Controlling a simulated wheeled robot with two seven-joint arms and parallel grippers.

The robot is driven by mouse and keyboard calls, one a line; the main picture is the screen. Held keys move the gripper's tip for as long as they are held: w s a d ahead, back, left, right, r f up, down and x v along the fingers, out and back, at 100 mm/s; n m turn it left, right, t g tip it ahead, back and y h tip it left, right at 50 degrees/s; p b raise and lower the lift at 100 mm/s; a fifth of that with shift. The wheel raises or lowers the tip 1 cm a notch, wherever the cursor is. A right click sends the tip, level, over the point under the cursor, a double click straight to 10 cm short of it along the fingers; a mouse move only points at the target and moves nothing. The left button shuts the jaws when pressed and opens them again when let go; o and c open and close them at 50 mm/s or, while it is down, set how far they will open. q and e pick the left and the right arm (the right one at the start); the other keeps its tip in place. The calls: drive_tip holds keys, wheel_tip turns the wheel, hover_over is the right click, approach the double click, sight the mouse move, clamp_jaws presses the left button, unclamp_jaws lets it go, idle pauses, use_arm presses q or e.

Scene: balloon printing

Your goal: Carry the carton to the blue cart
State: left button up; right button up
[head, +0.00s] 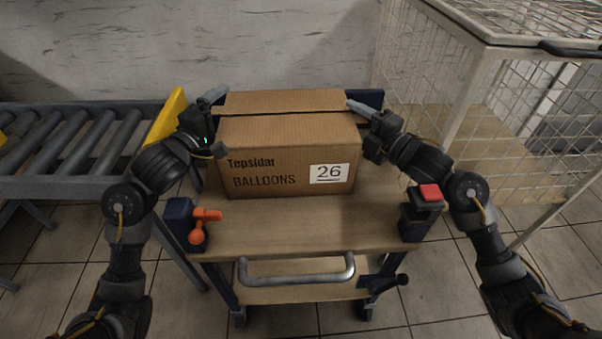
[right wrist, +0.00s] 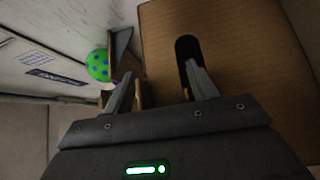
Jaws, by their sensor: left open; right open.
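The brown carton (head: 285,155), printed "Tepsidar BALLOONS" with a white "26" label, sits closed on the wooden top (head: 300,235) of a blue-framed cart. In the right wrist view, the carton's cardboard side (right wrist: 240,45) has a dark slot-shaped hand hole. My left gripper (head: 215,122) is open at the carton's left side; its contact is unclear. My right gripper (head: 365,129) is open at the right side. In the right wrist view one finger of this gripper (right wrist: 160,88) overlaps the hand hole; whether it is inside is unclear. The other finger stays outside the carton.
A roller conveyor (head: 75,150) with a yellow end plate lies left. A wire-mesh cage (head: 510,110) stands close on the right. The cart has an orange knob (head: 203,222), a red button (head: 430,192) and a front handle (head: 297,276). A green, blue-dotted ball (right wrist: 98,65) shows in the right wrist view.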

drive_tip(key=shift+s+a+f, duration=0.15)
drive_tip(key=shift+a+f, duration=0.1)
use_arm(q)
drive_tip(key=v, duration=0.8)
